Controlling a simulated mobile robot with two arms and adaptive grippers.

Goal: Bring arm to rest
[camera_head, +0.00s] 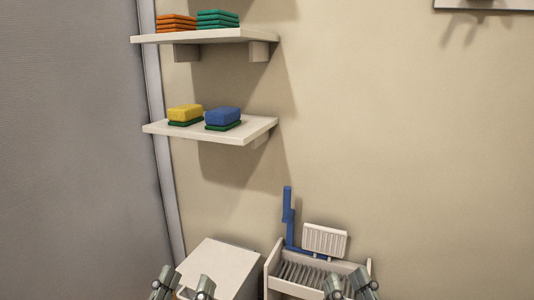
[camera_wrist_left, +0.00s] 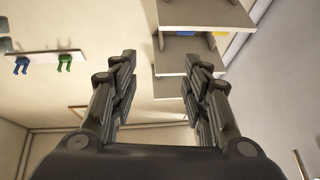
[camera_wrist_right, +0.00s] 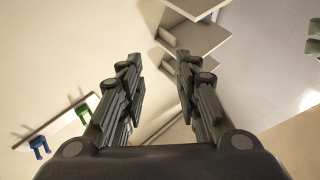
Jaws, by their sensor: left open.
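My left gripper (camera_head: 186,278) shows at the bottom of the head view, in front of a white box-shaped unit. In the left wrist view the left gripper (camera_wrist_left: 160,58) has its fingers apart with nothing between them. My right gripper (camera_head: 347,279) is at the bottom of the head view, in front of the dish rack. In the right wrist view the right gripper (camera_wrist_right: 158,58) also has its fingers apart and is empty. Most of both arms is out of the head view.
A white unit (camera_head: 222,265) and a dish rack (camera_head: 277,283) with a blue upright piece (camera_head: 288,208) stand below. A lower shelf (camera_head: 160,128) holds a yellow sponge (camera_head: 185,113) and a blue sponge (camera_head: 222,116). An upper shelf (camera_head: 215,37) holds orange and green stacks.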

